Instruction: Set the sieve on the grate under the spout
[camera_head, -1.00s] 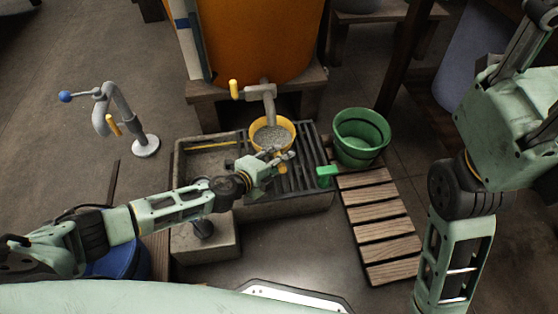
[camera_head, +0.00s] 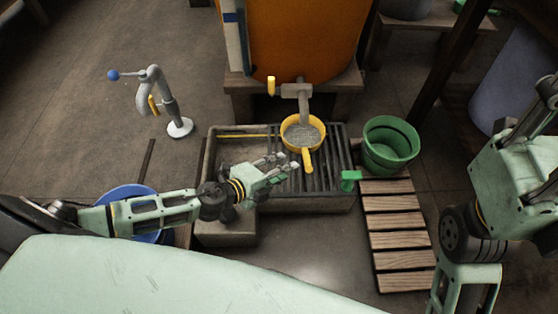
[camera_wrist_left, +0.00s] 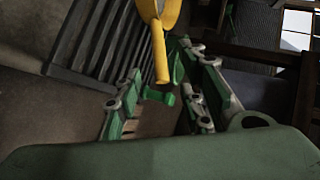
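The yellow sieve (camera_head: 303,134) sits on the dark slatted grate (camera_head: 322,176) below the grey spout (camera_head: 304,104) in the head view. Its yellow handle (camera_head: 307,160) points toward me. My left gripper (camera_head: 290,163) is open and empty, just left of the handle and apart from it. In the left wrist view the sieve's handle (camera_wrist_left: 160,55) shows beyond the spread fingers (camera_wrist_left: 160,95). In the head view my right arm comes in at the right edge, but its gripper is not in view.
An orange barrel (camera_head: 300,40) on a wooden stand is behind the spout. A green bucket (camera_head: 390,145) stands right of the stone trough (camera_head: 225,170), behind a slatted wooden board (camera_head: 400,235). A blue tub (camera_head: 130,192) and a grey standing tap (camera_head: 175,110) are at left.

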